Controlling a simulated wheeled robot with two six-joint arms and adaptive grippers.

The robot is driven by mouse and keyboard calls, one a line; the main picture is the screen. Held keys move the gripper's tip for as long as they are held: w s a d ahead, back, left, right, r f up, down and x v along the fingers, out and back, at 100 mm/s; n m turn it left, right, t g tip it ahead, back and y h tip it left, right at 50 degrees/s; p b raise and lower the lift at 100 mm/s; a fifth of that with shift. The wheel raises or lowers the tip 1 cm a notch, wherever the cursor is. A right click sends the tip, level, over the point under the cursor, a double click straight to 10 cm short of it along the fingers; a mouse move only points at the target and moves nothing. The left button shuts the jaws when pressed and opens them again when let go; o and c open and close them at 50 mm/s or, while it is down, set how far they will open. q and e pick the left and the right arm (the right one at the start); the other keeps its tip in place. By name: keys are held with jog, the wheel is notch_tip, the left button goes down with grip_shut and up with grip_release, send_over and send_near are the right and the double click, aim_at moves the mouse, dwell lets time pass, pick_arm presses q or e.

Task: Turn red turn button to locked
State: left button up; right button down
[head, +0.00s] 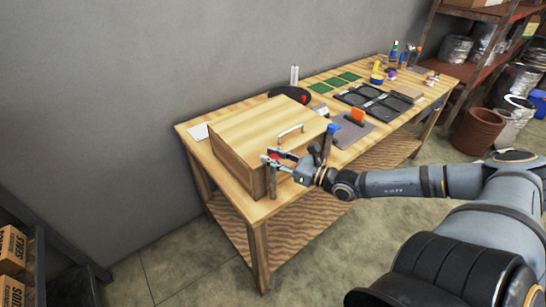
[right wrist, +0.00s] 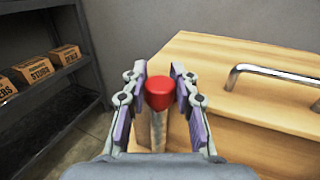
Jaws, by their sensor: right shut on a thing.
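In the head view my right gripper (head: 271,158) is at the front of the wooden box (head: 240,153), above a short post (head: 271,184). The gripper partly hides the knob there. The knob's turn position cannot be read. My left gripper is not in view.
The box lid has a metal handle (head: 290,131). A second post with a blue top (head: 329,142) stands just right of my right gripper. The table (head: 420,108) holds several items farther back. A shelf with boxes (right wrist: 42,68) stands at the left.

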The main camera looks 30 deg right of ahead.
jog(key=shift+f, duration=0.15)
dwell(0.5)
jog(key=c, duration=1.1)
grip_release()
jog(key=shift+s, duration=0.1)
jog(key=shift+o, duration=0.4)
jog(key=shift+r, duration=0.2)
